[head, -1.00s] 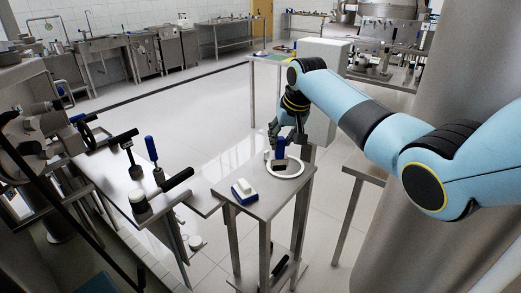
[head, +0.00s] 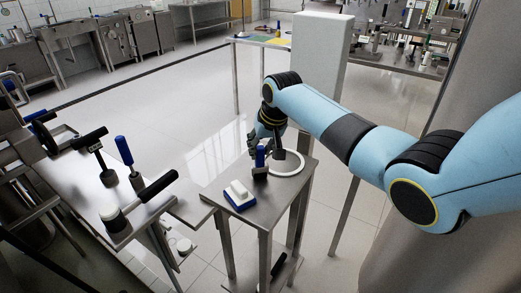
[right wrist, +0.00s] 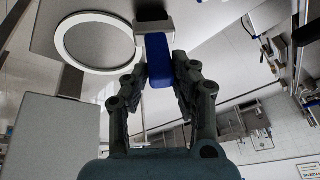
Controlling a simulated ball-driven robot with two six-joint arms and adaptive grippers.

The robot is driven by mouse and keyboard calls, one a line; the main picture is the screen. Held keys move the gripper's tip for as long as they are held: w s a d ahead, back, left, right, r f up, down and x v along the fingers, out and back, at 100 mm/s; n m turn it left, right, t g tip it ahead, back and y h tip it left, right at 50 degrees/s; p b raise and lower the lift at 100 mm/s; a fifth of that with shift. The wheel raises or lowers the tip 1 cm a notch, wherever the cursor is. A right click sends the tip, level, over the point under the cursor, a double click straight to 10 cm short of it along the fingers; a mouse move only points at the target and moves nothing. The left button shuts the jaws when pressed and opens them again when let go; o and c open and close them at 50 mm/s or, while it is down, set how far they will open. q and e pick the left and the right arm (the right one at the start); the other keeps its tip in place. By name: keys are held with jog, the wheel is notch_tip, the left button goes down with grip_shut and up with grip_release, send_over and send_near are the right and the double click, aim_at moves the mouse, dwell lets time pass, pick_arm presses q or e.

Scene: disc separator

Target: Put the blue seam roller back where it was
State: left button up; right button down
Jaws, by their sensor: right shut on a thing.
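My right gripper (head: 258,143) is shut on the blue seam roller (head: 260,157), over the small steel table (head: 262,212). The roller is upright, blue handle up and grey head down, just left of the white ring (head: 302,168). I cannot tell whether its head touches the table. In the right wrist view the fingers (right wrist: 160,78) grip both sides of the blue handle (right wrist: 159,58), with the grey head (right wrist: 153,26) beyond and the ring (right wrist: 66,43) to the left. My left gripper is not in view.
A white and blue block (head: 239,195) lies near the small table's front left edge. On the left bench (head: 88,195) stand another blue-handled tool (head: 124,150) and several black-handled ones. A tall pale box (head: 320,70) stands behind the small table.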

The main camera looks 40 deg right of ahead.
jog(key=c, duration=1.3)
grip_release()
jog(key=shift+c, duration=0.2)
jog(key=shift+o, duration=1.4)
jog(key=shift+r, duration=0.15)
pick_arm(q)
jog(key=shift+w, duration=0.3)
pick_arm(e)
jog(key=v, duration=1.2)
